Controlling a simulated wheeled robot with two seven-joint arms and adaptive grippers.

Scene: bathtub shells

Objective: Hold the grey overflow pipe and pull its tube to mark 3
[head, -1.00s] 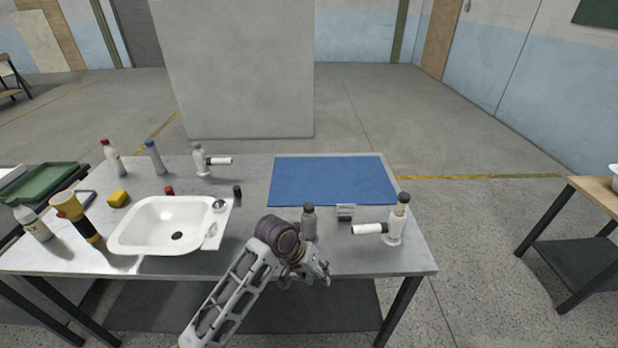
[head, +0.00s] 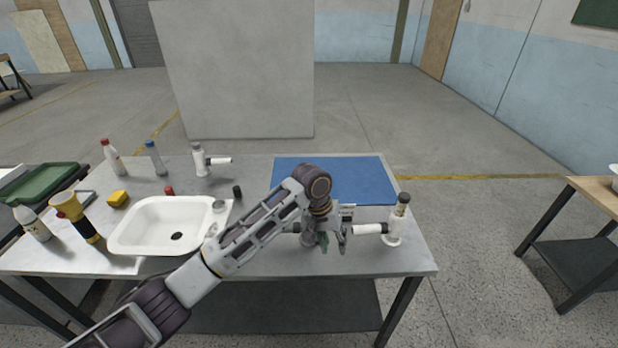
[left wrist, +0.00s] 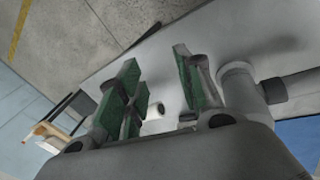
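The grey overflow pipe (head: 308,238) stands on the bench and is mostly hidden behind my left gripper in the head view. In the left wrist view a grey pipe (left wrist: 238,85) with a side piece and a dark ring is close beside the right-hand finger, apparently outside the gap between the fingers. My left gripper (head: 333,242) has its green-padded fingers spread and nothing clear between them, also in the left wrist view (left wrist: 160,88). The marks on the tube cannot be read. My right gripper is not in view.
A white overflow pipe (head: 395,230) stands close to the right, its side tube (head: 368,229) pointing at my gripper. Another pipe (head: 199,160) stands at the back left. A white basin (head: 122,240) lies left. The blue mat (head: 365,180) is clear.

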